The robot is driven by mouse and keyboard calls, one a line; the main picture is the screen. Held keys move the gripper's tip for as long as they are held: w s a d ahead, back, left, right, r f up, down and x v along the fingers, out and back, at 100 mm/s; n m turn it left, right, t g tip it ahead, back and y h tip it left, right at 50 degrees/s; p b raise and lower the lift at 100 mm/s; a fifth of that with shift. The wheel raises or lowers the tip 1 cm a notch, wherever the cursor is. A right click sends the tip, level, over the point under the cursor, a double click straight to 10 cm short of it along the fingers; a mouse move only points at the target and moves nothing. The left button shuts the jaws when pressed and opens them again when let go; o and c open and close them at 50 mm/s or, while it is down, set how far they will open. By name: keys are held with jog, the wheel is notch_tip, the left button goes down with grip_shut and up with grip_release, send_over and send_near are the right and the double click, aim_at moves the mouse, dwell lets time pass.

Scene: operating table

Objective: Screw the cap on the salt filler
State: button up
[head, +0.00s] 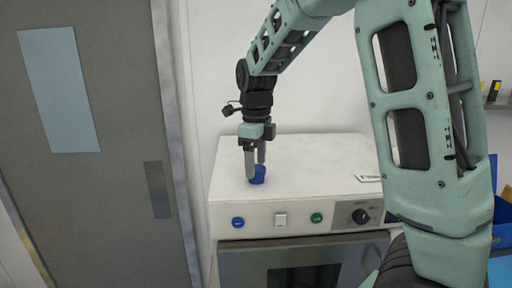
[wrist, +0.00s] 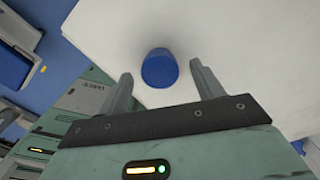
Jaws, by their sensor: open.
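A blue round cap (head: 257,175) sits on the white top of the appliance, near its front left corner. Whether a salt filler opening lies under the cap is hidden.
The white appliance (head: 310,150) has a front panel with a blue button (head: 238,222), a green button (head: 316,217) and a black knob (head: 360,216). A small white label (head: 368,178) lies on the right of its top. A grey door (head: 95,130) stands at left. Most of the top is clear.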

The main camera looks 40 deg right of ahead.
notch_tip(320, 180, up, 17)
jog(key=b, duration=0.4)
jog(key=shift+r+b, duration=0.15)
jog(key=shift+b, duration=0.2)
